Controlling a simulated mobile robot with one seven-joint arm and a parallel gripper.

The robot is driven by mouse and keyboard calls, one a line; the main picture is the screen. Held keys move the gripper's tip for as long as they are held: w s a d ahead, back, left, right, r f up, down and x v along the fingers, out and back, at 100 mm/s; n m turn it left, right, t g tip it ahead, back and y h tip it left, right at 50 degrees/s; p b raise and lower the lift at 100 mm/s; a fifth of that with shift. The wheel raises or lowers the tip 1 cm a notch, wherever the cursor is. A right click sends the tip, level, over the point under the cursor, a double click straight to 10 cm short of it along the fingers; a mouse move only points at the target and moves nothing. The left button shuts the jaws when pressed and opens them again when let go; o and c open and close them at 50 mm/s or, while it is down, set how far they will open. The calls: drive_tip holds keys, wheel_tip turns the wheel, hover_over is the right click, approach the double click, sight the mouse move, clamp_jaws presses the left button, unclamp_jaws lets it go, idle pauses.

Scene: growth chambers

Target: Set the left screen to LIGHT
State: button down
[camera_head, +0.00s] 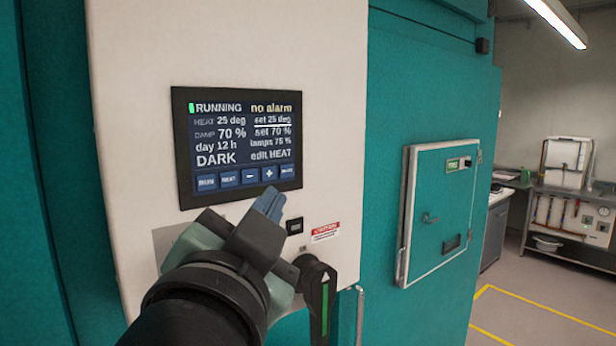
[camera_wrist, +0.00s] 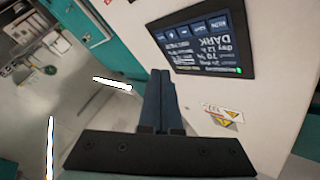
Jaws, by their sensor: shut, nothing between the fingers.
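One screen (camera_head: 240,143) shows on the white panel (camera_head: 230,50) in the head view. It reads RUNNING, no alarm, HEAT 25 deg, DAMP 70 %, day 12 h and DARK, with "edit HEAT" at lower right. A row of blue buttons runs along its bottom, with minus and plus among them. The screen also shows upside down in the wrist view (camera_wrist: 210,42). My gripper (camera_head: 270,203) is shut and empty. In the head view its tips are just below the plus button; I cannot tell whether they touch the panel.
A black rotary handle (camera_head: 318,295) with a green stripe, a small black socket (camera_head: 294,226) and a warning label (camera_head: 325,232) are below the screen. A teal door (camera_head: 440,212) is at right. A steel bench (camera_head: 570,205) stands farther back.

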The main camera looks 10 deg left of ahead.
drive_tip(key=shift+w+a, duration=0.8)
drive_tip(key=shift+a, duration=0.25)
drive_tip(key=shift+w+a, duration=0.85)
drive_tip(key=shift+a, duration=0.15)
drive_tip(key=shift+w+a, duration=0.8)
drive_tip(key=shift+a, duration=0.25)
drive_tip(key=shift+a, duration=0.1)
drive_tip(key=shift+w+a, duration=0.25)
drive_tip(key=shift+w+a, duration=0.2)
idle(0.5)
drive_tip(key=shift+s+d, duration=0.5)
drive_tip(key=shift+d, duration=0.05)
drive_tip(key=s+d, duration=0.1)
drive_tip(key=d, duration=0.1)
drive_tip(key=s+d, duration=0.2)
idle(0.6)
